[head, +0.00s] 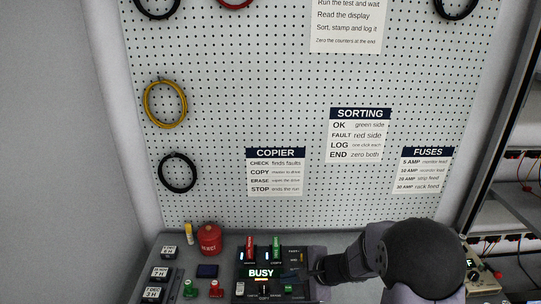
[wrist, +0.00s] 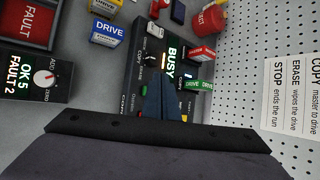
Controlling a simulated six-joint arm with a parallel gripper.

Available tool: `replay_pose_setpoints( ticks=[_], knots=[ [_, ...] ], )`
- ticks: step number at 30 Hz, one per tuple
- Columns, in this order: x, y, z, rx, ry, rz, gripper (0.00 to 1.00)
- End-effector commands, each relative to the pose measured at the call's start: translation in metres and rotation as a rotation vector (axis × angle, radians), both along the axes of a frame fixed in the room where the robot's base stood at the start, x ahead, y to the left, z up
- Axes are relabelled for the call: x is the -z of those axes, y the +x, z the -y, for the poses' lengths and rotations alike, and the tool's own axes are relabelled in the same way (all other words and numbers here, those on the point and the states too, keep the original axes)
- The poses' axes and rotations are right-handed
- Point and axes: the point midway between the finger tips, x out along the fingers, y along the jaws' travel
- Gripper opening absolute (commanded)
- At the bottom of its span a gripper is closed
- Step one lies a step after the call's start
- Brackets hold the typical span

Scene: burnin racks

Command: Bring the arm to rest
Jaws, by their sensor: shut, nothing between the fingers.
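My gripper (wrist: 160,100) shows in the wrist view as dark fingers shut together with nothing between them. It is over the copier panel (wrist: 138,72), whose lit display reads BUSY. In the head view my dark arm comes in from the lower right and ends beside the right edge of the copier (head: 243,283). The fingertips are hard to make out there. A green drive (wrist: 198,85) and a red drive (wrist: 202,54) stand at the copier; in the head view they show as a red (head: 250,245) and a green one (head: 276,246).
A red can (head: 209,239) stands at the back of the bench. Small labelled boxes (head: 161,273) are at the left. The wrist view shows a red FAULT tray (wrist: 28,22) and a counter box (wrist: 35,75) reading OK 5, FAULT 2. A pegboard (head: 220,110) rises behind.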

Motion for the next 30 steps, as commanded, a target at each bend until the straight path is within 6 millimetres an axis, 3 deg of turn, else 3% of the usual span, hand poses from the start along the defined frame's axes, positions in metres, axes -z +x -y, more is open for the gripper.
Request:
replay_pose_setpoints(
  ticks=[4,8,12,18,24,30],
  knots=[
    [-0.010,-0.049,-0.010,-0.245,-0.121,0.016,0.00],
    [-0.013,-0.102,-0.008,-0.493,-0.254,0.023,0.00],
    [-0.014,-0.156,0.008,-0.758,-0.407,0.023,0.00],
    [-0.014,-0.214,0.045,-1.083,-0.617,0.010,0.00],
    [-0.016,-0.243,0.077,-1.283,-0.759,-0.009,0.00],
    [-0.017,-0.251,0.089,-1.352,-0.811,-0.018,0.00]
  ],
)
